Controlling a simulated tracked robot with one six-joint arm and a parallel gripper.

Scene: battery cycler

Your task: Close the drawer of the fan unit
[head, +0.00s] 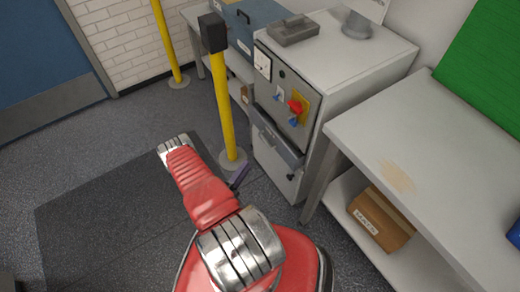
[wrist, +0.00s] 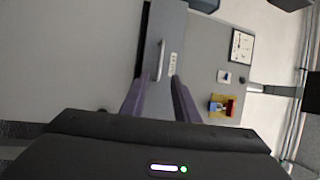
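The fan unit (head: 362,84) is a pale cabinet with a gauge, a red and yellow switch and a grey drawer (head: 276,138) on its front. The drawer front appears to stand out from the cabinet face; how far is hard to tell. In the wrist view, the drawer (wrist: 172,32) shows sideways with its handle (wrist: 161,60) and a small label. My gripper (wrist: 158,103) has two purple fingers set apart with nothing visible held between them. They point toward the drawer front. In the head view my gripper (head: 239,179) is low, left of the cabinet, and mostly hidden.
A yellow post (head: 226,115) with a black top stands close to the cabinet's front left. Another yellow post (head: 169,45) is farther back. A workbench (head: 440,140) with a cardboard box (head: 381,217) beneath stands at right. Floor at left is clear.

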